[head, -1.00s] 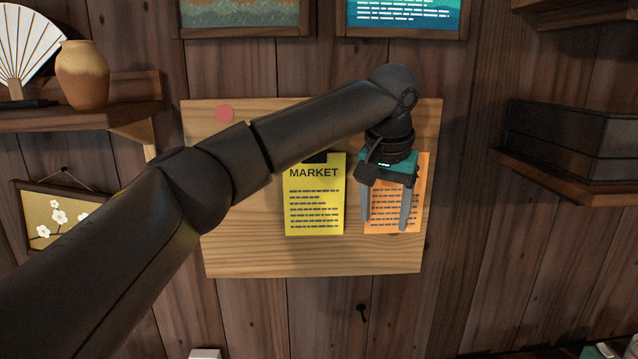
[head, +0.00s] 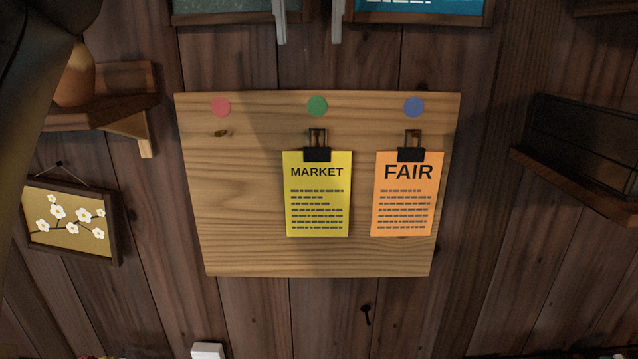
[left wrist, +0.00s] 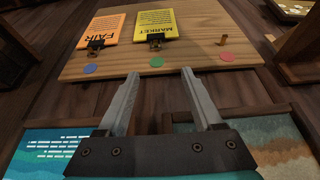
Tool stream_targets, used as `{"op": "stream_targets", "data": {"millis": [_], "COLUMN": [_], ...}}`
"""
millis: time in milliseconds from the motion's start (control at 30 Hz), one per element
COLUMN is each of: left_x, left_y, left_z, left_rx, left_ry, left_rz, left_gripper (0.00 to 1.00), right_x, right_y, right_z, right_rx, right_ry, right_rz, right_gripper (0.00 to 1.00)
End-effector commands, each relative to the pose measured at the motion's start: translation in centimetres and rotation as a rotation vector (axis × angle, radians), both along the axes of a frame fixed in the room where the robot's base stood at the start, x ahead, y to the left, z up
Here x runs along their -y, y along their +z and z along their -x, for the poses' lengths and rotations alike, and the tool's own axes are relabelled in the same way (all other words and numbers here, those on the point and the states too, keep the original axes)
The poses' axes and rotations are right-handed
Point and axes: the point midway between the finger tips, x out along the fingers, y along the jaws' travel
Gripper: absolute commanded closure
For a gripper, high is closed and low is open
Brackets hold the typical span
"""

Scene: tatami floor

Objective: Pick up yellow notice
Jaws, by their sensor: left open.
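The yellow notice (head: 317,207), headed MARKET, hangs upright on the wooden board (head: 240,240) from a black clip (head: 317,154) under a green dot (head: 317,106). It also shows upside down in the left wrist view (left wrist: 157,22), beyond the fingertips. My left gripper (head: 309,38) is open and empty. Only its two fingertips show at the top edge of the head view, above the board and apart from the notice. In the left wrist view my left gripper (left wrist: 160,73) points towards the green dot. My right gripper is not in view.
An orange FAIR notice (head: 402,210) hangs close to the right under a blue dot (head: 413,106). An empty peg (head: 221,133) sticks out under a red dot (head: 220,107). Shelves (head: 120,90) flank the board. Framed pictures (head: 420,18) hang above it.

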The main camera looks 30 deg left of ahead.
Motion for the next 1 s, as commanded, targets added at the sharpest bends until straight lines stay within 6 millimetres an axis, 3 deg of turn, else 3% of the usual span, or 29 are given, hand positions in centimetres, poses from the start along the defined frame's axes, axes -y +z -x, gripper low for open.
{"op": "stream_targets", "data": {"millis": [100, 300, 633, 1000], "left_x": [-0.4, -1.0, -1.4, -1.5], "left_y": [-3.0, -6.3, -8.6, -12.7], "left_z": [-1.0, -2.3, -3.3, -5.1], "left_rx": [-0.006, -0.003, -0.001, 0.000], "left_ry": [-0.002, -0.002, -0.001, -0.001], "left_rz": [0.001, 0.001, -0.002, 0.000], "left_gripper": [0.32, 0.32, 0.32, 0.32], "right_x": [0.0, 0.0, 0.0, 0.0], "right_y": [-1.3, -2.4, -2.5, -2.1], "right_z": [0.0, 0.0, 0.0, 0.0], "right_rx": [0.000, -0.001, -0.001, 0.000], "right_ry": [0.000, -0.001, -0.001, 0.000], "right_rz": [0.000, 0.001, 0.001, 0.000], "right_gripper": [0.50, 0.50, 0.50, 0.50]}}
